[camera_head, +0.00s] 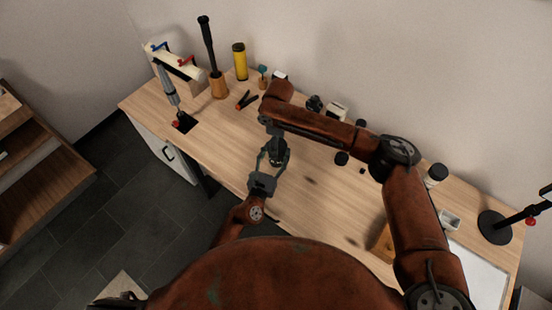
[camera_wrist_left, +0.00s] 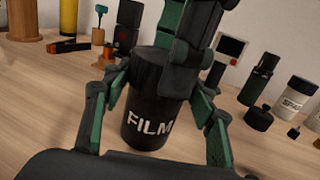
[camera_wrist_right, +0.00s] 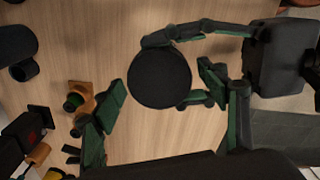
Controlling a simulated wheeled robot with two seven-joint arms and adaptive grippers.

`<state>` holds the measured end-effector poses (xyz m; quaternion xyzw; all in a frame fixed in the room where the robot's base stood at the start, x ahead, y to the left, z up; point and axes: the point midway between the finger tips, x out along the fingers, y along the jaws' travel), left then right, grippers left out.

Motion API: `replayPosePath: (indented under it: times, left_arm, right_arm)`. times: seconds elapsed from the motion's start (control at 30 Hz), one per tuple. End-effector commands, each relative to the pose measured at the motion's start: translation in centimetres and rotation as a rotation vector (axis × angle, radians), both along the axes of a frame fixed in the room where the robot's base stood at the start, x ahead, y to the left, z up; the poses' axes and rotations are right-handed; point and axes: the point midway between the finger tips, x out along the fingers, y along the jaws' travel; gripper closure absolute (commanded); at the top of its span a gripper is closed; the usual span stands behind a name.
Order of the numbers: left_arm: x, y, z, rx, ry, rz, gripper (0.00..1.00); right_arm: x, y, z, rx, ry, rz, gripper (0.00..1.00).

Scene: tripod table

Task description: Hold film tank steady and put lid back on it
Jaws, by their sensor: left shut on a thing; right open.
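The film tank (camera_wrist_left: 148,122) is a black cylinder with white FILM lettering, upright over the wooden table. My left gripper (camera_wrist_left: 152,100) is shut on it, one finger on each side; in the head view they are near the table's front edge. The black round lid (camera_wrist_right: 160,75) shows from above in the right wrist view and appears to sit on top of the tank (camera_wrist_left: 150,65); whether it is fully seated I cannot tell. My right gripper (camera_wrist_right: 160,88) is open directly above, fingers on either side of the lid, apparently not gripping it.
A yellow cylinder (camera_head: 240,62), a wooden holder (camera_head: 218,87) and red-handled pliers (camera_head: 246,100) stand or lie at the back left. A loose black cap (camera_wrist_left: 257,117) and bottles (camera_wrist_left: 295,96) are to the right. A black stand base (camera_head: 495,226) is far right.

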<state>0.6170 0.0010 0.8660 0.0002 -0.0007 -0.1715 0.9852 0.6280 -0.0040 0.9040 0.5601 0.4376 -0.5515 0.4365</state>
Motion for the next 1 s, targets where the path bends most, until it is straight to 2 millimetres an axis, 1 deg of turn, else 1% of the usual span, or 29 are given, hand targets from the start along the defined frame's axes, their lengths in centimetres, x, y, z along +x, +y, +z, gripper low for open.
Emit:
replayPosePath:
  times: [0.03,0.13,0.43,1.0]
  left_arm:
    - [-0.13,0.02,-0.59,0.006,0.008,-0.002,1.00]
    - [-0.13,-0.01,-0.58,0.005,0.009,-0.002,1.00]
    - [-0.14,-0.03,-0.58,0.005,0.009,-0.003,1.00]
    - [-0.15,-0.07,-0.56,0.004,0.009,-0.004,1.00]
  right_arm:
    - [-0.01,0.03,-0.46,0.001,0.001,0.000,0.33]
    - [0.01,0.03,-0.94,0.001,0.000,0.000,0.33]
    - [0.03,0.01,-1.08,0.000,-0.001,0.000,0.33]
    - [0.01,0.02,-1.05,0.001,0.000,0.000,0.71]
